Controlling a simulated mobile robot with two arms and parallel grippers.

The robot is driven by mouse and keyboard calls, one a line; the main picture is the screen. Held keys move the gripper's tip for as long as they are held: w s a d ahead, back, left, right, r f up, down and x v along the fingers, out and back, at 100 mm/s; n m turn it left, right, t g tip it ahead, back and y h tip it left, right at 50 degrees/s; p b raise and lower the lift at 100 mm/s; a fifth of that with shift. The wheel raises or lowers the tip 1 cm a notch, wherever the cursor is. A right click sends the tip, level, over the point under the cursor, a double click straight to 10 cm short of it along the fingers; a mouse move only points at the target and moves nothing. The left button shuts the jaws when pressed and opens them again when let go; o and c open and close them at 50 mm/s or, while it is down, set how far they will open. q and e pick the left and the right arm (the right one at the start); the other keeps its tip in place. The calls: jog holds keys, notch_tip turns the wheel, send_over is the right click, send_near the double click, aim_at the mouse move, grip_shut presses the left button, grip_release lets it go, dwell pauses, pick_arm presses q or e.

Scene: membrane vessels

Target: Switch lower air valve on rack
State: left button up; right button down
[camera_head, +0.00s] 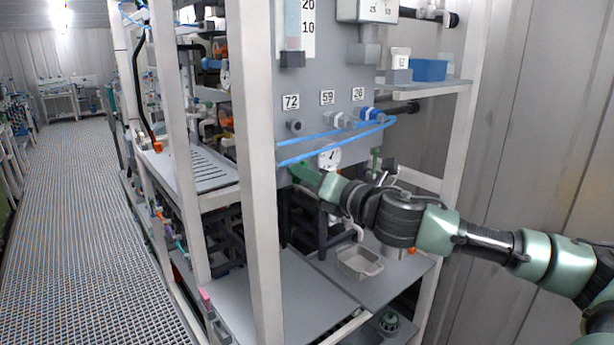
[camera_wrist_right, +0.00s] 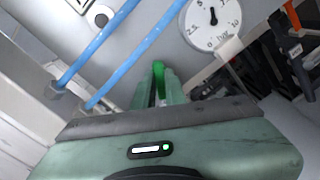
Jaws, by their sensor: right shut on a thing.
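My right gripper (camera_head: 308,178) reaches in from the right, below the blue hoses on the rack's grey panel (camera_head: 345,70). Its fingers also show in the wrist view (camera_wrist_right: 160,95), shut on a green handle (camera_wrist_right: 158,72), which I take to be the air valve's lever. The valve body is hidden behind the fingers. A round white pressure gauge (camera_head: 329,154) sits just right of the gripper; it is also in the wrist view (camera_wrist_right: 212,17). My left gripper is not in view.
Two blue hoses (camera_head: 335,136) cross the panel close above the gripper. A white rack post (camera_head: 254,170) stands just left of it. A metal tray (camera_head: 359,262) sits on the shelf below. A blue bin (camera_head: 429,70) is at upper right.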

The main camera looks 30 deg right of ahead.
jog(key=m+b, duration=0.2)
jog(key=m, duration=0.9)
jog(key=shift+f, duration=0.1)
jog(key=shift+d+m, duration=0.1)
jog(key=shift+m, duration=0.2)
dwell(0.3)
jog(key=c, duration=1.5)
grip_release()
jog(key=shift+o, duration=0.2)
jog(key=s+b, duration=0.7)
jog(key=b, duration=0.3)
jog(key=shift+s+d+b, duration=0.3)
jog(key=shift+s+b, duration=0.05)
jog(key=shift+s, duration=0.05)
